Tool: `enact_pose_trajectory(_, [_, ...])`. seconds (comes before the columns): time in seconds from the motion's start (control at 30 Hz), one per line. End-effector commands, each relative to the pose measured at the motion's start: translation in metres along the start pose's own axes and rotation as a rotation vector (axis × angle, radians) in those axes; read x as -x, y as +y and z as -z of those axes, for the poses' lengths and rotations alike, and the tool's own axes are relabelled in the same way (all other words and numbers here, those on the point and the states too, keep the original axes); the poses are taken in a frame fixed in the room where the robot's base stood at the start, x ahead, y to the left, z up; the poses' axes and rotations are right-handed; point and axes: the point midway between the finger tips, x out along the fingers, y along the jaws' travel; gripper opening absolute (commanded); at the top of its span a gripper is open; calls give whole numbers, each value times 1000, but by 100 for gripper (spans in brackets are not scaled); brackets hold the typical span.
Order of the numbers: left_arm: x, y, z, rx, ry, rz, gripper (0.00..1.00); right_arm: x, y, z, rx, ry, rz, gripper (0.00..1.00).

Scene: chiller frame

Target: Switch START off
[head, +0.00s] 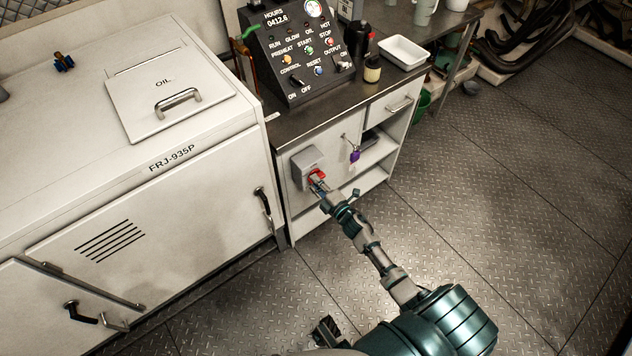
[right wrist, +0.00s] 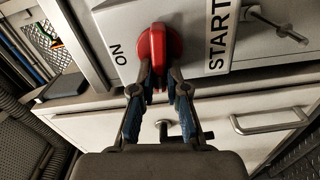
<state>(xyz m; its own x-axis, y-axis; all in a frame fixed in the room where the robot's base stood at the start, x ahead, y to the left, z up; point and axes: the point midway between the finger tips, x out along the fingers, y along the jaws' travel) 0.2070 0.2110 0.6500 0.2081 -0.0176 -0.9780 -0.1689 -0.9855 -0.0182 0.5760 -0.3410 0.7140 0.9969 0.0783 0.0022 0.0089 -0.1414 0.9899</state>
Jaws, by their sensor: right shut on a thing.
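The START switch is a red rotary knob (right wrist: 157,50) on a grey box (head: 308,160) on the cabinet side below the control panel. The START label (right wrist: 220,35) is right of the knob in the right wrist view, and an ON mark (right wrist: 118,54) is to its left. The knob's long side runs up and down in that view. My right gripper (right wrist: 160,85) is shut on the knob, one finger on each side. In the head view the red knob (head: 317,177) is partly hidden by that gripper. A dark part at the bottom, perhaps my left gripper (head: 325,331), shows unclearly.
A control panel (head: 300,52) with buttons and lamps stands on the counter above. A white chiller cabinet (head: 190,200) fills the left. The metal floor (head: 500,200) at right is clear.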

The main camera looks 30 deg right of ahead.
Motion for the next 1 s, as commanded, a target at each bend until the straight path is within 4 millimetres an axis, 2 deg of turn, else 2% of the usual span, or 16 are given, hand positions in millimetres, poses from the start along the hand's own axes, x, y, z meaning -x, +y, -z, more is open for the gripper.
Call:
enact_pose_trajectory(0.17, [9, 0, -1, 1, 4, 1, 41, 0, -5, 1, 84, 0, 4, 0])
enact_pose_trajectory(0.3, [8, 0, 6, 0, 32, -1, 41, 0, -5, 1, 127, 1, 4, 0])
enact_pose_trajectory(0.87, [7, 1, 11, -1, 58, -1, 41, 1, -6, 1, 157, 0, 6, 0])
enact_pose_trajectory(0.9, [6, 1, 11, -1, 57, -1, 41, 1, -6, 0, 157, 0, 6, 18])
enact_pose_trajectory(1.0, [6, 1, 11, -1, 57, -2, 41, 1, -6, 0, 157, 0, 6, 39])
